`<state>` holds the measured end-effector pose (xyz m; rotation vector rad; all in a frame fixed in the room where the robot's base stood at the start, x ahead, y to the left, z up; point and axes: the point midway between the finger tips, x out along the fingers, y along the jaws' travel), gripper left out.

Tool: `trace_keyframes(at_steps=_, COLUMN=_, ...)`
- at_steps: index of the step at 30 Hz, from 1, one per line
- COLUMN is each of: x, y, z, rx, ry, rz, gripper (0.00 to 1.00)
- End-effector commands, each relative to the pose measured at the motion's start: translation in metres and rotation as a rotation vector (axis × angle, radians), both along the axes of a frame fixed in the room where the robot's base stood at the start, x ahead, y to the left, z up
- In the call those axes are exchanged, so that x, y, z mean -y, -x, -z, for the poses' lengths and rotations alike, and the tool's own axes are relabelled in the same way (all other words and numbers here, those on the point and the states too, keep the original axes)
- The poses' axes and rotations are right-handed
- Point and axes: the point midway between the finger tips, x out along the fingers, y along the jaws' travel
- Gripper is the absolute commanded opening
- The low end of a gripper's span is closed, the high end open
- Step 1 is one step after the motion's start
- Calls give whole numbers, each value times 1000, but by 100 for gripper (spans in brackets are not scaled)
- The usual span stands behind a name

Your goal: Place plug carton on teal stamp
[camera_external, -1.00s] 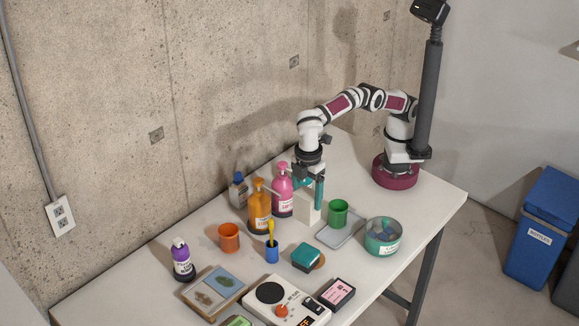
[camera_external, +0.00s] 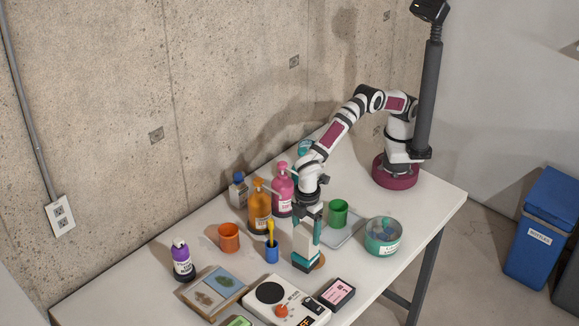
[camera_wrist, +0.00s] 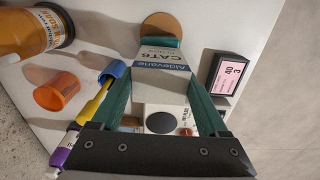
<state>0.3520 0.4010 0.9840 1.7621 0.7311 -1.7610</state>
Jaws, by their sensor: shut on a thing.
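The plug carton (camera_external: 306,241) is a white box, and its printed label faces my camera in the wrist view (camera_wrist: 164,60). My gripper (camera_external: 308,232) is shut on it, with one teal finger on each side; the fingers also show in the wrist view (camera_wrist: 165,85). The carton is upright, directly over the teal stamp (camera_external: 304,264). I cannot tell whether its bottom touches the stamp. The stamp sits on a round cork coaster (camera_wrist: 161,24). Only a teal strip of the stamp (camera_wrist: 163,42) shows past the carton in the wrist view.
A blue cup with a yellow-handled tool (camera_external: 271,250) stands close left of the stamp. A scale-like white device (camera_external: 287,304) and a pink-labelled black box (camera_external: 337,293) lie in front. A green cup (camera_external: 338,212), a round tin (camera_external: 382,237) and bottles (camera_external: 259,206) stand around.

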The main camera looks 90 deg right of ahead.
Motion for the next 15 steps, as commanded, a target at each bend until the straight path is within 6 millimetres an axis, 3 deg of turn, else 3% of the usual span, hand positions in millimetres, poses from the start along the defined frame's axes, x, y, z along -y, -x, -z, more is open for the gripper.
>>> trace_keyframes(at_steps=2, x=0, y=0, z=1, rx=0, ry=0, rz=0, gripper=14)
trace_keyframes(at_steps=3, x=0, y=0, z=1, rx=0, ry=0, rz=0, gripper=82)
trace_keyframes(at_steps=6, x=0, y=0, z=1, rx=0, ry=0, rz=0, gripper=100)
trace_keyframes(at_steps=15, x=0, y=-1, z=-6, rx=2, ry=-2, rz=-1, gripper=100)
